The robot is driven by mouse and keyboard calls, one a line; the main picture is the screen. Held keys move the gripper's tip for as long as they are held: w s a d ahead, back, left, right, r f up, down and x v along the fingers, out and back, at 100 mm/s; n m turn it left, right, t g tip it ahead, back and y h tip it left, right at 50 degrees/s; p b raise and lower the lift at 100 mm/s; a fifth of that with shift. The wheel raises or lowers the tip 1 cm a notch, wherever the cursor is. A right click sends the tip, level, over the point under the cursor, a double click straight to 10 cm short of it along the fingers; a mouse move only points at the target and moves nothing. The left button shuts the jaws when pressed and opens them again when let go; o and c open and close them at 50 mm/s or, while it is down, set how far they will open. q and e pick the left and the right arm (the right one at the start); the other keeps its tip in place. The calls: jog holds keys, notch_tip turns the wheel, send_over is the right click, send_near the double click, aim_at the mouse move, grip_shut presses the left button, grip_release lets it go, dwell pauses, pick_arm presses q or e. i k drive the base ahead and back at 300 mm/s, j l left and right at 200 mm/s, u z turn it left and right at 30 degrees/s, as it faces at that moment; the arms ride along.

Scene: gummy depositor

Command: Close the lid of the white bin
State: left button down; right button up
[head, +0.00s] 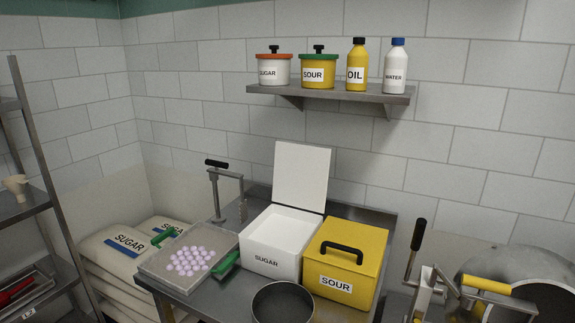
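The white bin (269,255), labelled SUGAR, stands on the metal table. Its white lid (302,176) is raised upright at the back edge, so the bin is open. The inside looks pale and mostly empty from this angle. Neither of my grippers is in view.
A yellow SOUR box (340,287) with a black handle stands close on the right of the bin. A tray of purple gummies (188,260) is on the left, and a dark round pan (282,303) is in front. A shelf (331,94) with containers is above. Machinery (428,288) stands at right.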

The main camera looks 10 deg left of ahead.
aim_at(301, 172)
jog(key=k+z, duration=0.15)
jog(key=z, duration=0.2)
jog(key=k+z, duration=0.15)
jog(key=z, duration=0.2)
jog(key=k+l+z, duration=0.1)
jog(key=z, duration=0.25)
jog(key=j+z, duration=0.2)
jog(key=j, duration=2.55)
jog(key=k, duration=0.05)
